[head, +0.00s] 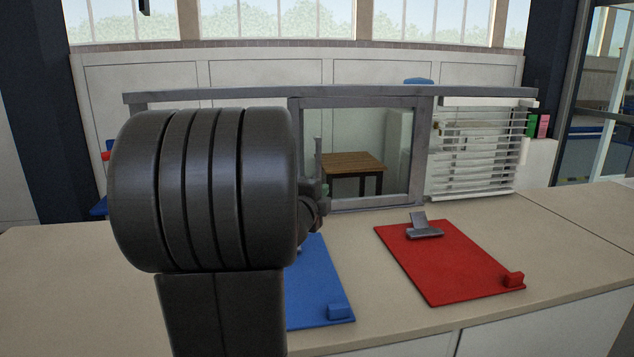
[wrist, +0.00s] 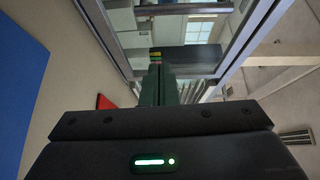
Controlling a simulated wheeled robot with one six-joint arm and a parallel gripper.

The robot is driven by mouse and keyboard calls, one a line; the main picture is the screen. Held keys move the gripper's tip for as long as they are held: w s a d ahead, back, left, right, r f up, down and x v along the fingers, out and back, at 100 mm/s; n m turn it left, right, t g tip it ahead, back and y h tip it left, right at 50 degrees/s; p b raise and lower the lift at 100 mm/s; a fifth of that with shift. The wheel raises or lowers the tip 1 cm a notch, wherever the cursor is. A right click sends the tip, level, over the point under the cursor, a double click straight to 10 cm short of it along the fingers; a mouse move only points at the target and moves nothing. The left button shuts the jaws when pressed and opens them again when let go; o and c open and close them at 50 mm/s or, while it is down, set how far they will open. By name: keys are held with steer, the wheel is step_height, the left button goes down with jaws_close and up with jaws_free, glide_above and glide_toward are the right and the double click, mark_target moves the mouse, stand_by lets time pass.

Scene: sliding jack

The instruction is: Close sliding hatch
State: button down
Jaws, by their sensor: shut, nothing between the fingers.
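The sliding hatch's grey-framed glass pane (head: 408,150) stands upright in the middle of the head view, under a long grey top rail (head: 330,92). A wooden table shows through the glass. A thin pale upright piece (head: 318,155), perhaps a handle, is at the pane's left side. My gripper (wrist: 166,72) is shut and empty in the wrist view, with grey frame bars around and beyond it. In the head view only a little of it shows, near the pane's lower left corner. Whether it touches the frame I cannot tell. My dark arm hides the hatch's left part.
A blue clipboard (head: 318,285), partly hidden by my arm, and a red clipboard (head: 450,262) lie on the beige counter (head: 570,260) in front of the hatch. White slatted blinds (head: 475,150) fill the right section. The counter's right side is clear.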

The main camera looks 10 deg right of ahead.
mark_target(323, 176)
steer(key=shift+m+h, duration=0.3)
steer(key=shift+m, duration=0.1)
steer(key=w+d, duration=0.1)
steer(key=w, duration=0.2)
steer(key=w+d, duration=0.1)
steer(key=w, duration=0.2)
steer(key=w+d+p, duration=0.1)
steer(key=w, duration=0.2)
steer(key=shift+w+r, duration=0.2)
steer(key=w+a+p, duration=0.2)
steer(key=a+p, duration=0.3)
steer(key=a, duration=3.1)
steer(key=shift+a, duration=0.3)
